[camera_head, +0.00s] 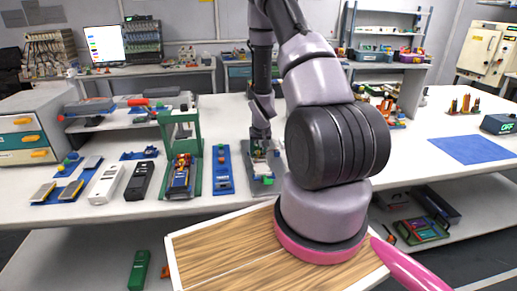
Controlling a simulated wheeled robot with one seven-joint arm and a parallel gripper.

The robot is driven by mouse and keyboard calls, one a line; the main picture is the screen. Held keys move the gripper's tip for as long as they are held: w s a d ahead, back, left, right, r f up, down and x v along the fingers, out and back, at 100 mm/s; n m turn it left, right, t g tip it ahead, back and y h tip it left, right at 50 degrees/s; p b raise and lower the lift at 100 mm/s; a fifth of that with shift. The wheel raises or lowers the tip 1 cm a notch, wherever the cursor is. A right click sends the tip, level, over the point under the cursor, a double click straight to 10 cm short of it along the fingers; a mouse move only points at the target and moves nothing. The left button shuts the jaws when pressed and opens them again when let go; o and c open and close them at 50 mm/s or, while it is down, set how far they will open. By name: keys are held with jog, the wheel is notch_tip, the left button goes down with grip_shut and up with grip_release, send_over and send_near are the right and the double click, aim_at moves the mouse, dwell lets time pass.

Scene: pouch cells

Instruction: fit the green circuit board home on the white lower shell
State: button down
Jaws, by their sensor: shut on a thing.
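My gripper (261,146) points down over a grey fixture (266,187) near the middle of the bench. It is shut on a small dark green piece, which looks like the green circuit board (262,155). The fingers hide most of the board. A pale part that may be the white lower shell shows only in scraps in the fixture under the gripper. I cannot tell whether the board touches it. A white long case (106,184) lies apart to the left, beside a black one (140,181).
Left of the fixture are a blue strip tray (222,170) and a green press frame (181,150). Blue trays (72,190) lie farther left. A blue mat (465,150) lies at the right. The white bench (420,165) is clear between my arm and the mat.

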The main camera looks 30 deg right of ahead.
jog(key=shift+f, duration=0.25)
jog(key=shift+c, duration=0.7)
grip_release()
jog(key=v, duration=1)
jog(key=shift+s+r, duration=0.2)
jog(key=shift+r, duration=0.15)
